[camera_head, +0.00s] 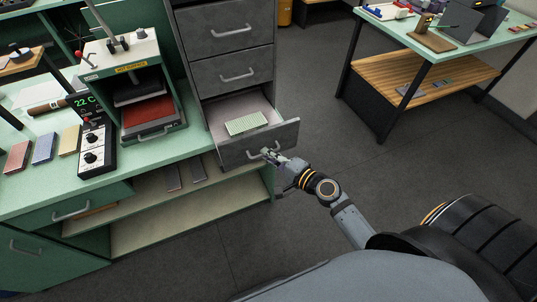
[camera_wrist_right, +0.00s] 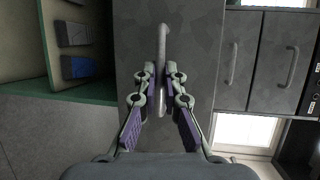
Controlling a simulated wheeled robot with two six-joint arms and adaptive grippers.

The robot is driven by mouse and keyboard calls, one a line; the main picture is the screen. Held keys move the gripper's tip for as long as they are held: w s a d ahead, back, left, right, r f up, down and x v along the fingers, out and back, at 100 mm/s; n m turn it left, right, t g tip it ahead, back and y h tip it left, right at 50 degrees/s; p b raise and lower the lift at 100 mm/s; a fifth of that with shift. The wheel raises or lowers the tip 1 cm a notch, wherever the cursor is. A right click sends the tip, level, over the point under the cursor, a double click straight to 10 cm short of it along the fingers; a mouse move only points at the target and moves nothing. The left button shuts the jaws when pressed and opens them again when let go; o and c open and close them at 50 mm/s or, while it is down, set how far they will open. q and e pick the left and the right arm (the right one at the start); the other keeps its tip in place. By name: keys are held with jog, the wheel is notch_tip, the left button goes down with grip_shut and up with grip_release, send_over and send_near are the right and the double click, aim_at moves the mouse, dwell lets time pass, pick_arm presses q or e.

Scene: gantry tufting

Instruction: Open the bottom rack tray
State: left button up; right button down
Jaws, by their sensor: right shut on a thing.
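The bottom rack tray (camera_head: 285,132) is a grey drawer at the foot of the grey rack in the head view. It stands part-way out, and its pale inside shows. A light green gridded piece (camera_head: 246,122) lies in it. My right gripper (camera_head: 271,153) is shut on the tray's curved metal handle (camera_head: 251,155). In the right wrist view the fingers (camera_wrist_right: 157,76) close around the handle bar (camera_wrist_right: 162,40), in front of the grey drawer front (camera_wrist_right: 130,32). The fingers cover part of the handle. My left gripper is not in view.
Two closed grey drawers (camera_head: 228,33) sit above the tray. A green bench (camera_head: 180,150) with a press (camera_head: 125,70) and a dial box (camera_head: 96,150) stands to the left. Open dark floor (camera_head: 335,140) lies right of the tray, before another table (camera_head: 440,58).

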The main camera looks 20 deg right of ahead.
jog(key=c, duration=1.4)
grip_release()
jog(key=shift+c, duration=0.2)
